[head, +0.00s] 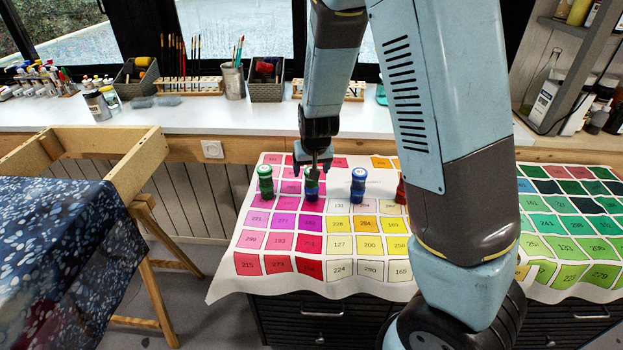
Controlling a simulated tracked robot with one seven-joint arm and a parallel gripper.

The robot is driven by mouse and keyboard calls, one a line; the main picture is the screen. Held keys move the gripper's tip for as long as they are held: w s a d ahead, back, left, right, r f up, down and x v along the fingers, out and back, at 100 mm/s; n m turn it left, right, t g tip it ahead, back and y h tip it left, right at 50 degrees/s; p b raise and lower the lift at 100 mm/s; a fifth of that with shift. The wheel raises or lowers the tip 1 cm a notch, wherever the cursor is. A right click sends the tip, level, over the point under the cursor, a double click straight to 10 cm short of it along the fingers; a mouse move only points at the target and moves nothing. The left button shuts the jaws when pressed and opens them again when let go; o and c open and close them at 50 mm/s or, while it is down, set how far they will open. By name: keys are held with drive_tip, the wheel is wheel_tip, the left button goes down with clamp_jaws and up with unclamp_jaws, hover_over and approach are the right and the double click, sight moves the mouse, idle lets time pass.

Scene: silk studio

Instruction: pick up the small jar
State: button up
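Which jar the task means is not clear from the picture.
The numbered colour chart (252,243) covers a dark drawer cabinet (315,315). A white counter (190,122) behind holds brushes, tins and paint tubes. A wooden frame with dark speckled fabric (60,250) stands at the left. Shelves with bottles (570,70) are at the right.

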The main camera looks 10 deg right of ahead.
drive_tip(key=shift+w+x, duration=0.15)
drive_tip(key=shift+x, duration=1.15)
drive_tip(key=shift+w+x, duration=0.15)
drive_tip(key=shift+x, duration=1.1)
drive_tip(key=shift+d+r, duration=0.1)
drive_tip(key=shift+d, duration=0.1)
drive_tip(key=shift+c, duration=0.3)
drive_tip(key=c, duration=1)
